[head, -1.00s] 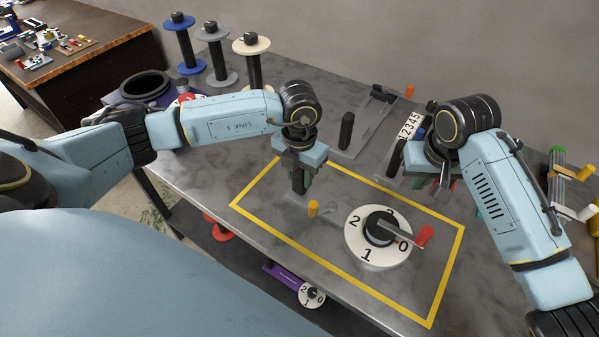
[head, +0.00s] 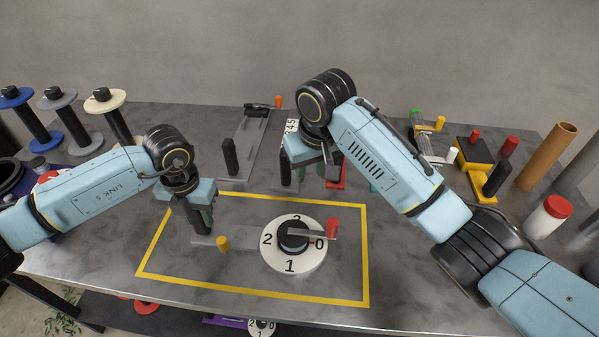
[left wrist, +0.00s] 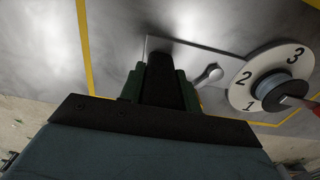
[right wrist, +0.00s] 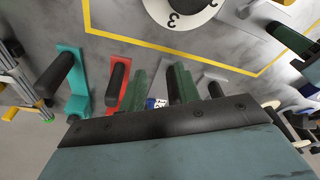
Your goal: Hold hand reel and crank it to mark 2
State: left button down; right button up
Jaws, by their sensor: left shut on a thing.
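The hand reel has a grey base plate (head: 235,238), a black upright handle (head: 197,222), a small yellow peg (head: 223,244) and a white numbered dial (head: 290,264). The dial also shows in the left wrist view (left wrist: 240,98). Its crank arm with a red knob (head: 332,229) points right, by the 0. My left gripper (head: 195,210) is shut on the black handle, which stands between its green fingers in the left wrist view (left wrist: 160,75). My right gripper (head: 312,180) is open and empty, behind the dial and apart from the red knob.
A yellow outline (head: 368,270) surrounds the reel. Behind it stand a grey reel holder with a black handle (head: 230,157) and, near my right gripper, a red holder (right wrist: 117,90) and a teal holder (right wrist: 72,75). Spools (head: 104,96) stand left; a red-lidded jar (head: 548,217) stands right.

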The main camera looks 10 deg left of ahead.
jog(key=shift+o, duration=0.9)
jog(key=shift+d+n, duration=0.3)
jog(key=shift+n, duration=0.1)
jog(key=n+g+y, duration=0.3)
jog(key=n, duration=1.1)
send_near(335, 222)
jog(key=x, duration=1)
jog(key=shift+a+f, duration=0.15)
jog(key=shift+f, duration=0.15)
grip_shut()
